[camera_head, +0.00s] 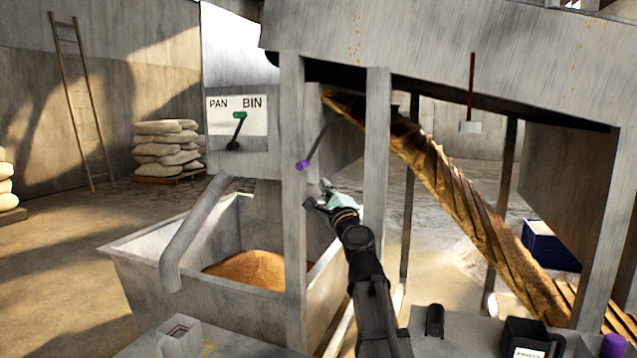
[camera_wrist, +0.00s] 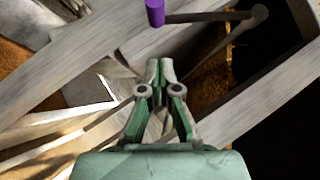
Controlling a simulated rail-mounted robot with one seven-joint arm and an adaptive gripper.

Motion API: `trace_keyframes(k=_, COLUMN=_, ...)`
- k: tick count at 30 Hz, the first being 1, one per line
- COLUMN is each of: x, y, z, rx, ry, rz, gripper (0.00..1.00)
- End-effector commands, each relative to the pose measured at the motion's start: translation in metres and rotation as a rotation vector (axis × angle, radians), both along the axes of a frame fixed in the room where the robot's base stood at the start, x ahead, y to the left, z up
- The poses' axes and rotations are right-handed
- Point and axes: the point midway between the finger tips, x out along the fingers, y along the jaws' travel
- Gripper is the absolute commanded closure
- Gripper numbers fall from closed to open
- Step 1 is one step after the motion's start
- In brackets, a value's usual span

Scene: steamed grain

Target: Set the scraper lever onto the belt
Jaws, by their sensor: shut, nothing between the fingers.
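The scraper lever, a thin dark rod with a purple grip (camera_head: 303,164), hangs from the frame by the upper end of the belt, its grip down and to the left. In the wrist view its purple grip (camera_wrist: 155,13) is at the top edge, with the rod running right to a rounded joint. The sloping belt (camera_head: 450,193) is coated in brown grain and runs down to the right; a strip of it seems to show in the wrist view (camera_wrist: 215,82). My gripper (camera_head: 322,194) is shut and empty, below and right of the purple grip, apart from it.
Metal posts (camera_head: 377,150) stand close around my gripper. A green-handled lever (camera_head: 239,116) sits on the PAN/BIN panel. A hopper (camera_head: 135,262) with grain is at the lower left. A hanging scraper-like tool (camera_head: 470,127) is at the right.

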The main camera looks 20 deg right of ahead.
Motion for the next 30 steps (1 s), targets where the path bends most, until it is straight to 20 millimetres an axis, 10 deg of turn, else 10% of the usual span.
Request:
trace_keyframes(k=10, x=-0.061, y=-0.003, z=-0.023, rx=0.000, ry=0.001, rz=-0.002, gripper=1.00)
trace_keyframes(k=30, x=-0.065, y=0.000, z=-0.026, rx=-0.039, ry=0.005, rz=0.001, gripper=1.00)
